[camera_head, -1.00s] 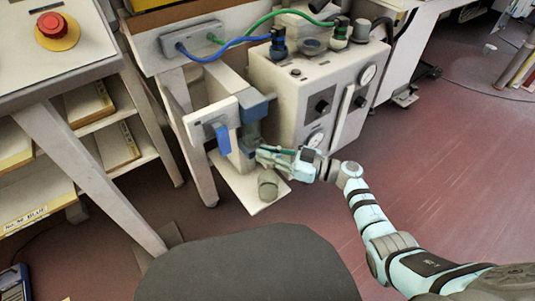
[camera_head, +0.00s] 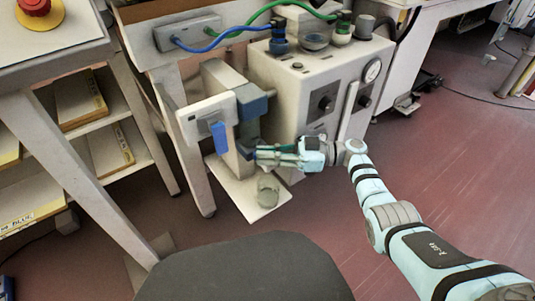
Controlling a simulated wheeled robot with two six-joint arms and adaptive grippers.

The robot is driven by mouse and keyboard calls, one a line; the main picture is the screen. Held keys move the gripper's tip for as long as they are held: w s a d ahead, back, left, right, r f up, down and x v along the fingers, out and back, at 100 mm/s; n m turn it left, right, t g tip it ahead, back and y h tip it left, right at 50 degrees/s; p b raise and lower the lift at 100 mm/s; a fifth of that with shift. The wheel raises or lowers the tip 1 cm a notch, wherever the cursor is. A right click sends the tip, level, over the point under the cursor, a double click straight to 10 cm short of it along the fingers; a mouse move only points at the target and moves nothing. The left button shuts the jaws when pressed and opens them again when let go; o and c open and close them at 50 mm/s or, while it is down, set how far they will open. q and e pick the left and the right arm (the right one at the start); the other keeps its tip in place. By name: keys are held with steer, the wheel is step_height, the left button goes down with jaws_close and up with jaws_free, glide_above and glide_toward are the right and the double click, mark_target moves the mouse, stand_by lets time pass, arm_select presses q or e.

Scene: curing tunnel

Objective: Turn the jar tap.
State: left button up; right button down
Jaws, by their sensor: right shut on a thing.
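A pale dispenser with a blue lever (camera_head: 220,137) on its front plate stands left of the white machine. A grey-blue jar-like part (camera_head: 250,103) sits at its right side. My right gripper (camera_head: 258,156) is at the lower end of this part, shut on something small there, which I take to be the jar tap. The fingers hide most of the tap, so its angle does not show. A greenish clear cup (camera_head: 268,190) stands below on a white tray (camera_head: 235,190). My left gripper is not in view.
The white machine (camera_head: 285,90) with knobs and a gauge stands just behind my right gripper. Blue and green hoses (camera_head: 215,43) run above. A table leg (camera_head: 196,150) stands left of the tray. The red floor at right is open.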

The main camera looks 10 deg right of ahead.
steer(key=shift+f, duration=0.1)
steer(key=c, duration=1.6)
jaws_free()
step_height(320, 180, up, 10)
steer(key=shift+r, duration=0.1)
